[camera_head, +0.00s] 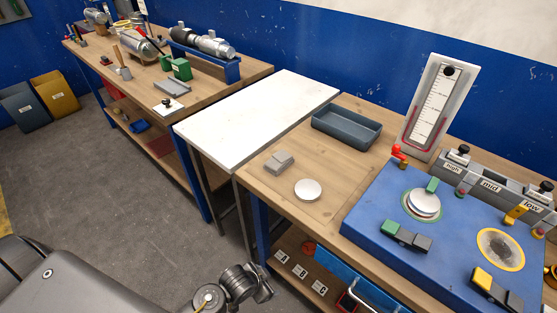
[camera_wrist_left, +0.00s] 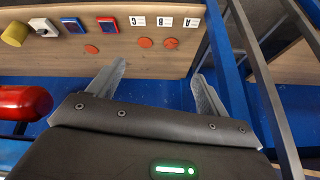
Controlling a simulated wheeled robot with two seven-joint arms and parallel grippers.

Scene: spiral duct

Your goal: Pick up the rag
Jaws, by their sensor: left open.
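A small grey folded piece (camera_head: 279,161), which looks like the rag, lies on the wooden bench (camera_head: 258,187) near its left edge, left of a round white disc (camera_head: 307,190). It does not show in the left wrist view. My left gripper (camera_head: 262,287) is low at the bottom of the head view, in front of the bench and below its top, well apart from the grey piece. In the left wrist view its two fingers (camera_wrist_left: 158,72) are spread with nothing between them. My right gripper is in neither view.
A dark tray (camera_head: 346,127) stands behind the grey piece. A blue panel (camera_head: 455,235) with knobs and a gauge (camera_head: 432,105) fill the right. A white table (camera_head: 262,115) adjoins the bench. The lower shelf (camera_head: 300,277) holds labelled items. Blue bench legs stand close to the gripper.

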